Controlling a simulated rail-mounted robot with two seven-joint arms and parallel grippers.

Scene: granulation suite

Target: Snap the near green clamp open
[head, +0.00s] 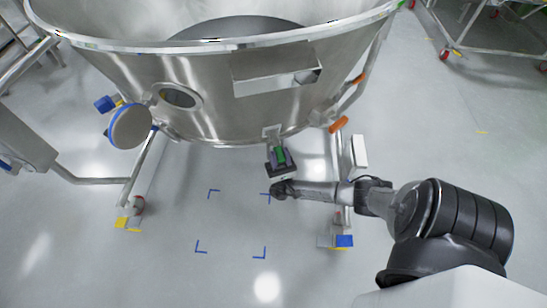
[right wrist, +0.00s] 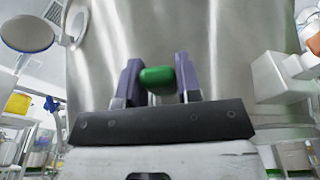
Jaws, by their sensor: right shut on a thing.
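The clamp's lower part is hidden behind the gripper body. My left gripper is not in view.
A round blue-rimmed cover (head: 130,126) sticks out at the vessel's left. Orange handles (head: 339,124) are to the right of the clamp. The vessel's legs stand either side on casters. Blue corner marks (head: 202,247) lie on clear floor below.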

